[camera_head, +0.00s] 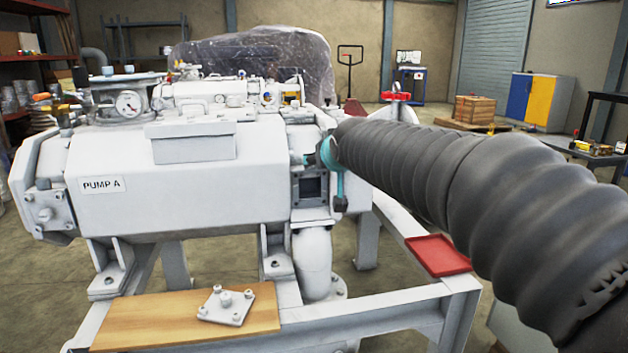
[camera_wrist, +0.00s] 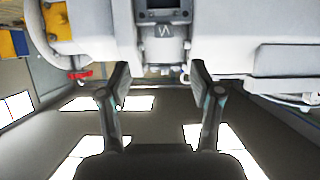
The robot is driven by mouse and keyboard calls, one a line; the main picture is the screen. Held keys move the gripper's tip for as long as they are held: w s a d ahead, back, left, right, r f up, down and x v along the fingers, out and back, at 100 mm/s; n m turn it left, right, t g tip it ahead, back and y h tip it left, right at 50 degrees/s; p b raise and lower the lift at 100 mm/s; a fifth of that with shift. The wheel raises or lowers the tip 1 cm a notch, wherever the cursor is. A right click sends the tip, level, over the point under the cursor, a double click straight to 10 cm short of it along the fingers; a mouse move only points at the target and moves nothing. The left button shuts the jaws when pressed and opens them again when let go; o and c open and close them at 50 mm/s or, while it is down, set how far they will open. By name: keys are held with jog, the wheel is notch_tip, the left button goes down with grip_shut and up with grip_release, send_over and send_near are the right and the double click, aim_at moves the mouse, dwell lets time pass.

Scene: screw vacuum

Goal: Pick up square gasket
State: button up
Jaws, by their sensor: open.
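A dark square opening (camera_head: 312,187) shows in the right end of the white pump (camera_head: 190,190) marked PUMP A. A thin dark square outline lies around it, which may be the square gasket; I cannot tell it apart from the port face. The port also shows at the top of the wrist view (camera_wrist: 163,12), partly cut off. My gripper (camera_head: 334,178) is close to the port on its right side in the head view, seen partly edge-on. In the wrist view, my gripper (camera_wrist: 160,72) has its two fingers wide apart with nothing between them.
A white plate with bolts (camera_head: 228,306) lies on a wooden board (camera_head: 150,322) on the pump's frame. A red tray (camera_head: 437,255) sits on the frame at right. A white pipe (camera_head: 312,262) drops below the port. A side table (camera_head: 600,155) stands far right.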

jog(key=shift+a+r+p+x, duration=0.1)
jog(key=shift+a+r+x, duration=0.05)
jog(key=shift+x, duration=2.35)
jog(key=shift+a+r+p+x, duration=0.1)
jog(key=shift+r+p+x, duration=0.1)
jog(key=shift+x, duration=2.3)
jog(key=shift+a+r+p+x, duration=0.1)
jog(key=shift+a+r+x, duration=0.05)
jog(key=shift+x, duration=2.35)
jog(key=shift+w, duration=0.1)
jog(key=c, duration=1.1)
